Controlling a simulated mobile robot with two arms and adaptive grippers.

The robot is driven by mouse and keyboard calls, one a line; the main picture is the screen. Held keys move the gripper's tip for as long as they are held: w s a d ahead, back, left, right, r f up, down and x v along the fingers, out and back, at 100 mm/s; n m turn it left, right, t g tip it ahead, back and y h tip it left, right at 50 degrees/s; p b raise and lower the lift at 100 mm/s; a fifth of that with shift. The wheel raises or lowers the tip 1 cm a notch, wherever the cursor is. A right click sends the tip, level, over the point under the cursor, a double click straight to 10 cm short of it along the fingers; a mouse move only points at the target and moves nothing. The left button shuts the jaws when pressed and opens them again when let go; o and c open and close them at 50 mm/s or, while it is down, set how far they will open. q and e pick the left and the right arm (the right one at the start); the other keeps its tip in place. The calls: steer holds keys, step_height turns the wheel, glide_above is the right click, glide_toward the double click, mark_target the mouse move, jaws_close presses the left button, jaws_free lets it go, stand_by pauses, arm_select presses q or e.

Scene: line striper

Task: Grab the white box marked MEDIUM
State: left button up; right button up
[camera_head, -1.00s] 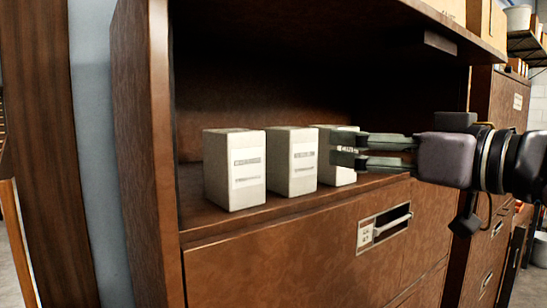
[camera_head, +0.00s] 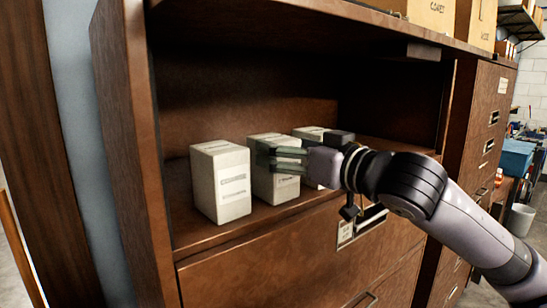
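Three white boxes stand upright in a row on the open shelf: a left box (camera_head: 221,188), a middle box (camera_head: 274,188) and a right box (camera_head: 309,132). Each visible front has small printed labels, too small to read, so I cannot tell which is marked MEDIUM. My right gripper (camera_head: 272,156) comes in from the right, its two fingers apart, one above the other. It is in front of the middle box and covers part of its face; contact is unclear. It also hides much of the right box. My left gripper is out of view.
The brown cabinet has a side wall (camera_head: 133,150) at left and a top board (camera_head: 330,22) above the shelf. A drawer front (camera_head: 255,262) lies below. Cardboard boxes (camera_head: 432,12) sit on top. The shelf is clear to the right behind my arm.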

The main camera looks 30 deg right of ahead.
mark_target(276, 138)
steer(key=w+p, duration=0.2)
steer(key=w, duration=0.1)
steer(key=shift+a+r, duration=0.2)
steer(key=shift+a, duration=0.15)
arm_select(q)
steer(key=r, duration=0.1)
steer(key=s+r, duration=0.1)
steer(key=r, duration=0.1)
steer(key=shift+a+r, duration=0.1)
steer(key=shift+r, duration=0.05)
arm_select(e)
steer(key=shift+w+f, duration=0.2)
steer(key=shift+w, duration=0.25)
steer(key=shift+c, duration=0.3)
steer(key=c, duration=1.3)
steer(key=shift+o, duration=0.2)
steer(key=shift+r, duration=0.1)
